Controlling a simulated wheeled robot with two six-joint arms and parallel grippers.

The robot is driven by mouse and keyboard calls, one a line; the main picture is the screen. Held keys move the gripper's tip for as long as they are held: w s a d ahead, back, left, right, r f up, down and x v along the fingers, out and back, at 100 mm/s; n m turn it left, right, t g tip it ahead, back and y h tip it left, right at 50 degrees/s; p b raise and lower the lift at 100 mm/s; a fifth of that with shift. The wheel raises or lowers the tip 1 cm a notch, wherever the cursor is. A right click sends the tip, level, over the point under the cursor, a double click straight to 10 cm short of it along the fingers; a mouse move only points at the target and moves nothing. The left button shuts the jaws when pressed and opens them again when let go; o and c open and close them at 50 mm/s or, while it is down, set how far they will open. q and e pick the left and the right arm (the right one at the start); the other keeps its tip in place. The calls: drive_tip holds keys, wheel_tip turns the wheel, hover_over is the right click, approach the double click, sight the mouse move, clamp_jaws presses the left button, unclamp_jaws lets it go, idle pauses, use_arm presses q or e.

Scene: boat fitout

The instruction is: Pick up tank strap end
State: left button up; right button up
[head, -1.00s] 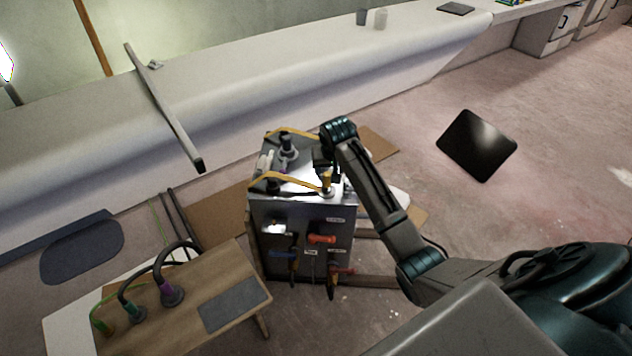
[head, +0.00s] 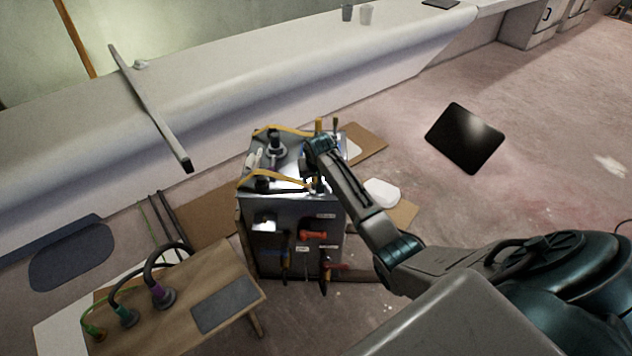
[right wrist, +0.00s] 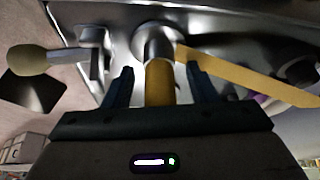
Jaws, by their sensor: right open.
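A yellow strap (head: 272,179) runs along the front top edge of a metal box (head: 290,215). Its right end lies by my right gripper (head: 314,182), which partly hides it. In the right wrist view the strap (right wrist: 250,78) reaches a round grey fitting (right wrist: 155,40). A yellow upright end piece (right wrist: 160,82) stands there between the two dark fingers of my right gripper (right wrist: 161,90). The fingers are open, with a gap showing on both sides of the yellow piece. My left gripper is not in view.
A second yellow strap (head: 285,129) and a dark-topped round fitting (head: 275,148) are on the box top. Tools hang on its front, one with a red handle (head: 311,235). A wooden bench (head: 180,310) with cables stands front left.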

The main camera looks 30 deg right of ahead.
drive_tip(key=c, duration=1.1)
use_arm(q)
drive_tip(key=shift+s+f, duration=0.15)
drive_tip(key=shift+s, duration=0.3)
